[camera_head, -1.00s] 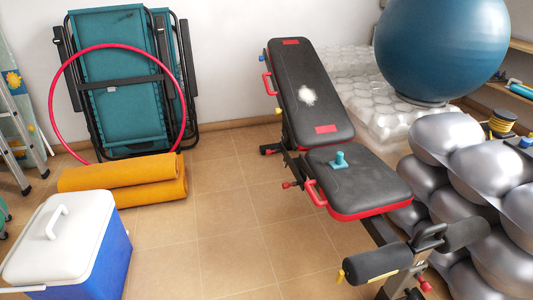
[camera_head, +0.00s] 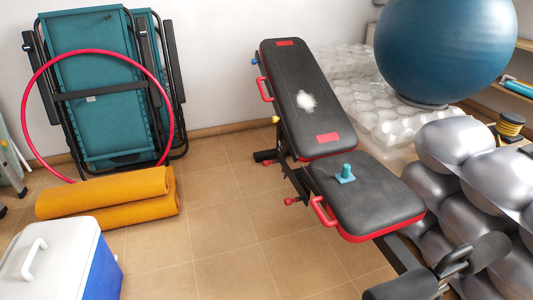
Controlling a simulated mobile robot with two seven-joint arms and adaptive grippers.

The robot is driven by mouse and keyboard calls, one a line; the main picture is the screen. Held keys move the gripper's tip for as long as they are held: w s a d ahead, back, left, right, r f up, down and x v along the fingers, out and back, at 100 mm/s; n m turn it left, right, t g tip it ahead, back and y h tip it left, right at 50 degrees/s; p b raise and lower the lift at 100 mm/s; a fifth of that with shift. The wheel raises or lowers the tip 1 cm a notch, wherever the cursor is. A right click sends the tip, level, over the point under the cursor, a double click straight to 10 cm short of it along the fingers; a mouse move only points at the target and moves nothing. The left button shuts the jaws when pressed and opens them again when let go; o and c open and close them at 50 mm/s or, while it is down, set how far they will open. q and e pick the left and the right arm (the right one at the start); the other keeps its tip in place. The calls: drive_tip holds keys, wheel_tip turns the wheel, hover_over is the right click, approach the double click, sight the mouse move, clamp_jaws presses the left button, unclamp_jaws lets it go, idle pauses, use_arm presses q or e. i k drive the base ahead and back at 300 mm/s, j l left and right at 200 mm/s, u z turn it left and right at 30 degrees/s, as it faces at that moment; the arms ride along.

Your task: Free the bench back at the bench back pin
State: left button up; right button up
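The weight bench (camera_head: 368,195) stands right of the middle, black with red trim. Its back (camera_head: 303,98) is tilted up and away, with a pale worn patch in its middle. A teal dumbbell-like object (camera_head: 345,174) sits on the seat. I cannot tell which of these is the bench back pin. Neither of my grippers is in view.
A white-lidded blue cooler (camera_head: 105,270) stands at front left, with orange rolled mats (camera_head: 105,195) behind it. Folded teal loungers (camera_head: 95,90) and a pink hoop (camera_head: 28,125) lean on the wall. Tiled floor left of the bench is clear.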

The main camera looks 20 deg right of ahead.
sight(265, 162)
drive_tip(key=i+l, duration=0.1)
drive_tip(key=i, duration=1.6)
drive_tip(key=j+u, duration=0.05)
drive_tip(key=j, duration=0.05)
